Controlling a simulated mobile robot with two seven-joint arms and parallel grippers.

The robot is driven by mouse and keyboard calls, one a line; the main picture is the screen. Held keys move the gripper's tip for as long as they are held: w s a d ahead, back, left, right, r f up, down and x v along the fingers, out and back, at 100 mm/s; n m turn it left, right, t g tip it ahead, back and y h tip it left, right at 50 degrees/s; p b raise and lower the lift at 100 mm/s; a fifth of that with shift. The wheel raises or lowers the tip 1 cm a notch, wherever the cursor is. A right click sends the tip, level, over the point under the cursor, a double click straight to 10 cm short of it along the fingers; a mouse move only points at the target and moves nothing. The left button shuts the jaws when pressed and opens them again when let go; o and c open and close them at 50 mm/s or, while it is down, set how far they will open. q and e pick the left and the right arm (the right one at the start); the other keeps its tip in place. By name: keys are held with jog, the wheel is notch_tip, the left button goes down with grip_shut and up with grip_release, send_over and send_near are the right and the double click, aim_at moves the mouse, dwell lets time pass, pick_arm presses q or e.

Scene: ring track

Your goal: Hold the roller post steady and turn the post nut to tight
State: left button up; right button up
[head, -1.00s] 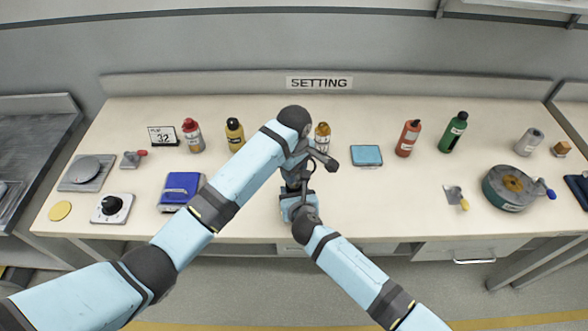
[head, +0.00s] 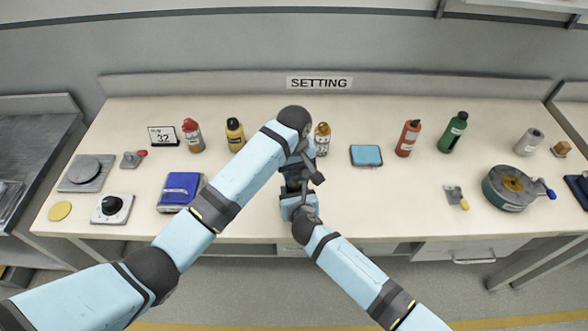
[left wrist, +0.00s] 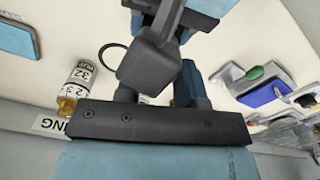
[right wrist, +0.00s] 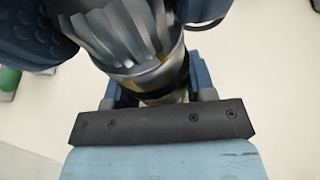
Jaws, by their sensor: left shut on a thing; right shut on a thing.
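In the head view my left gripper (head: 297,166) is above my right gripper (head: 297,188), both at the front middle of the bench. The post is mostly hidden by them. In the right wrist view a silver ribbed piece, seemingly the post nut (right wrist: 120,32), sits on top of the roller post (right wrist: 150,78), with a blue textured finger beside it. My right gripper is shut on the post below the nut. In the left wrist view a dark grey block (left wrist: 150,62) covers the grip; my left gripper is shut on what seems the nut.

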aim_at(294, 172)
dwell(0.3)
pick_arm(q)
jog(key=o, duration=0.9)
jog(key=shift+r, duration=6.05)
